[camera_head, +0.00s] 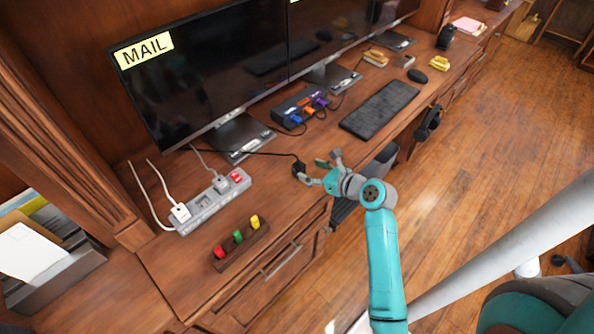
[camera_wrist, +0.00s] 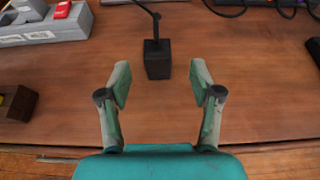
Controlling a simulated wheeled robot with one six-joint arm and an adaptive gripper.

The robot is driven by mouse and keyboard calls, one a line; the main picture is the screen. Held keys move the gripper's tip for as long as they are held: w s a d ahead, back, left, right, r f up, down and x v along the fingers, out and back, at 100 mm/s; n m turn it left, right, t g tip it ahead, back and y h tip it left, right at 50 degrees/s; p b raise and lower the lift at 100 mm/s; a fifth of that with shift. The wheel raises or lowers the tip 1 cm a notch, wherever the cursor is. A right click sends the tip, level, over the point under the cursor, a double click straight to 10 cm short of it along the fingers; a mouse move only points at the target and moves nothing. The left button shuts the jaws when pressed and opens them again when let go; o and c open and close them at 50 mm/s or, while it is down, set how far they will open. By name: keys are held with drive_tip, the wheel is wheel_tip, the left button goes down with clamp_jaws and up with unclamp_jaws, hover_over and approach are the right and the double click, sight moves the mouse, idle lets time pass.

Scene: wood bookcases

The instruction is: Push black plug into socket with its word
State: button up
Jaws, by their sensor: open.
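The black plug (camera_head: 299,168) stands on the desk with its black cord running back toward the monitor. In the wrist view the plug (camera_wrist: 157,60) is a dark block just beyond and between my fingertips, with its cord rising from its top. My gripper (camera_head: 324,171) is open and empty, low over the desk; its two fingers also show in the wrist view (camera_wrist: 160,84).
A wooden holder (camera_head: 240,248) with red, green and yellow pieces lies in front of the strip. A monitor with a MAIL label (camera_head: 145,50) stands behind. A black box with coloured plugs (camera_head: 299,105) and a keyboard (camera_head: 379,109) lie farther right. Desk between plug and strip is clear.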

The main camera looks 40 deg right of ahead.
sight(303, 169)
drive_tip(key=shift+x, duration=3.05)
drive_tip(key=shift+s+a+f, duration=0.1)
drive_tip(key=shift+a+f, duration=0.05)
clamp_jaws()
